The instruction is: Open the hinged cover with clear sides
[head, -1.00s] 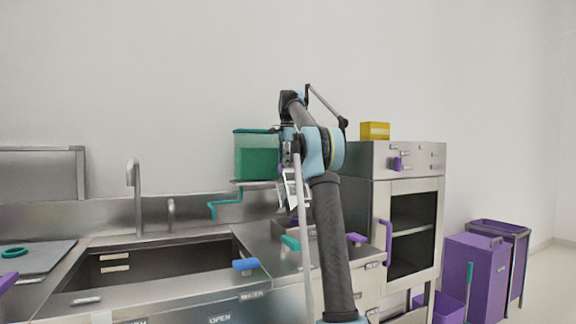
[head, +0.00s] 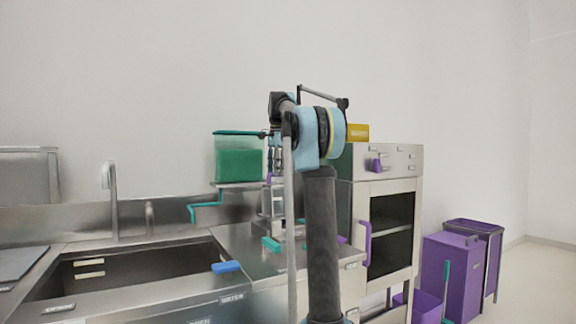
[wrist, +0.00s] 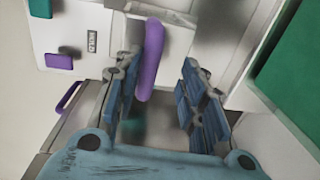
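A purple bar handle (wrist: 151,62) shows in the wrist view, in front of grey, partly see-through surfaces. My gripper (wrist: 161,66) is open, with a finger on each side of the handle's lower part; the handle is nearer the left finger. I cannot tell whether they touch. In the head view, a small grey unit (head: 272,203) stands on the counter behind my arm, partly hidden. Whether its top is the clear-sided cover is not clear. To its left, a green bin (head: 240,165) with see-through upper sides under a teal rim sits on a shelf.
Purple bins (head: 450,264) stand on the floor farther right. The green bin is close at right in the wrist view.

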